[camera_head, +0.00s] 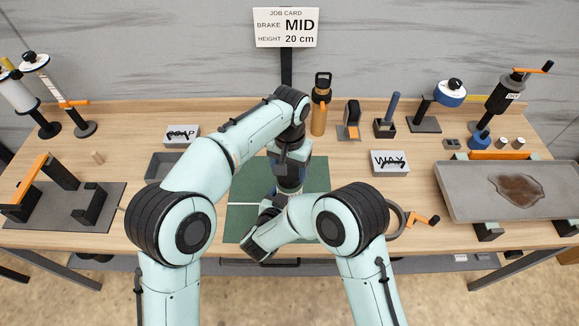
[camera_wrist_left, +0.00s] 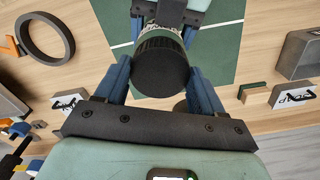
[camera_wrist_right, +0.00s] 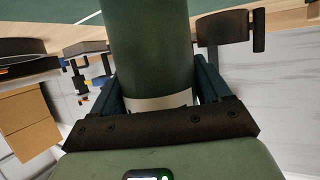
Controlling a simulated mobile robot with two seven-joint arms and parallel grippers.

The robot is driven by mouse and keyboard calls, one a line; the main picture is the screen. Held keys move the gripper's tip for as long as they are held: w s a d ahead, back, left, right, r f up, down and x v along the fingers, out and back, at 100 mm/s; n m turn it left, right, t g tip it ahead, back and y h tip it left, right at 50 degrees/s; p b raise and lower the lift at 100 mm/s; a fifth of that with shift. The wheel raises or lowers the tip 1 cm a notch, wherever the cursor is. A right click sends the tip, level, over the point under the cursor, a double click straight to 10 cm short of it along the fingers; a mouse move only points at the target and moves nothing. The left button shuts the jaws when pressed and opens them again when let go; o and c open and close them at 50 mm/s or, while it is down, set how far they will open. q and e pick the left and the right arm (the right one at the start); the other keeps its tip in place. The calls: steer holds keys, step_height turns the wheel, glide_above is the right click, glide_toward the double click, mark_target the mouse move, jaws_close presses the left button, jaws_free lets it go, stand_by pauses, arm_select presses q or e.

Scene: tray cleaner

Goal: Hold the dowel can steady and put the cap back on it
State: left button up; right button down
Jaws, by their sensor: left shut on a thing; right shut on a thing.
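My left gripper (camera_head: 288,178) reaches down over the green mat (camera_head: 318,178). In the left wrist view its blue fingers (camera_wrist_left: 160,82) are shut on the round black cap (camera_wrist_left: 162,68), which has a ridged rim. My right gripper (camera_head: 268,212) comes in low from the side. In the right wrist view its fingers (camera_wrist_right: 155,95) are shut on the dark green dowel can (camera_wrist_right: 150,45), near a pale band. The cap is in line with the can top. Whether it sits fully on the can is hidden, and the arms cover most of the can in the head view.
A grey tray (camera_head: 160,166) and the SOAP box (camera_head: 182,132) stand left of the mat. The WAX box (camera_head: 390,172) and a dark ring (camera_head: 397,220) with an orange crank lie right. An orange bottle (camera_head: 320,110) stands behind. A large stained tray (camera_head: 460,205) fills the right end.

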arm_select(q)
steer(key=m, duration=0.9)
steer(key=shift+m, duration=0.4)
steer(key=m, duration=0.4)
steer(key=shift+m, duration=0.4)
steer(key=m, duration=0.9)
steer(key=shift+w, duration=0.1)
steer(key=m, duration=1.4)
steer(key=shift+d+f+m, duration=0.1)
steer(key=shift+f+m, duration=0.05)
steer(key=shift+m, duration=0.15)
steer(key=o, duration=1.1)
